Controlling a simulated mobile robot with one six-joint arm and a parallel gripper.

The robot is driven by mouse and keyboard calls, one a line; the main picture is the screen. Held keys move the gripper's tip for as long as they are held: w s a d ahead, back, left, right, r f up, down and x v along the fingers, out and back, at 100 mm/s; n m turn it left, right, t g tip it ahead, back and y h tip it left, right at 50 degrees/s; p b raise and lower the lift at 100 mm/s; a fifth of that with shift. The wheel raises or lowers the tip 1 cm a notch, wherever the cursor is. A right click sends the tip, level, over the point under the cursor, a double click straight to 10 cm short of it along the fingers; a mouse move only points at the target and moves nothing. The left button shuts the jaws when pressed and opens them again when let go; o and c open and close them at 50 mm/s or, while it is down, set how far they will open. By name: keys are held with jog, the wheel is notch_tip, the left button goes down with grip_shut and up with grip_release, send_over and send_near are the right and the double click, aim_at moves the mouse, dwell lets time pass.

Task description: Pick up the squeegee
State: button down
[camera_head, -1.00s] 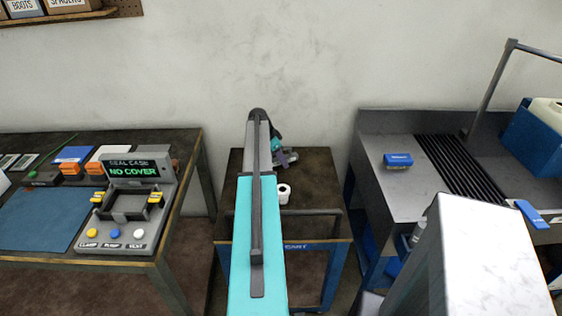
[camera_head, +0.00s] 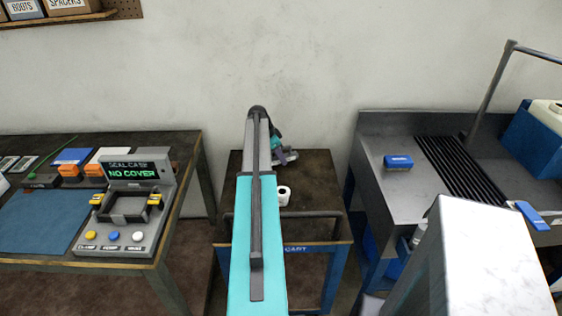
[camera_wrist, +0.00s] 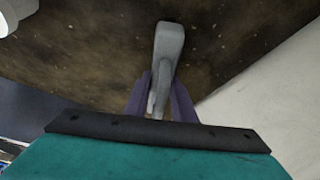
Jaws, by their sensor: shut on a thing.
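A grey piece, which I take to be the squeegee (camera_wrist: 168,50), stands out from between the purple fingers of my gripper (camera_wrist: 160,100) in the wrist view. My gripper is shut on it, over the dark top of the cart. The rest of the squeegee is hidden behind the dark bar and teal housing of my wrist. In the head view my gripper (camera_head: 285,157) is small, partly behind my own arm, at the back of the cart.
A white roll (camera_head: 284,195) stands on the cart (camera_head: 315,180), close to my gripper. A workbench with a seal-case device (camera_head: 130,205) is at left. A metal sink bench (camera_head: 385,150) with a blue sponge-like block (camera_head: 398,161) is at right. The wall is behind.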

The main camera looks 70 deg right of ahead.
notch_tip(320, 180, up, 8)
jog(key=shift+r+b, duration=0.15)
jog(key=shift+b, duration=0.75)
jog(key=shift+r, duration=0.15)
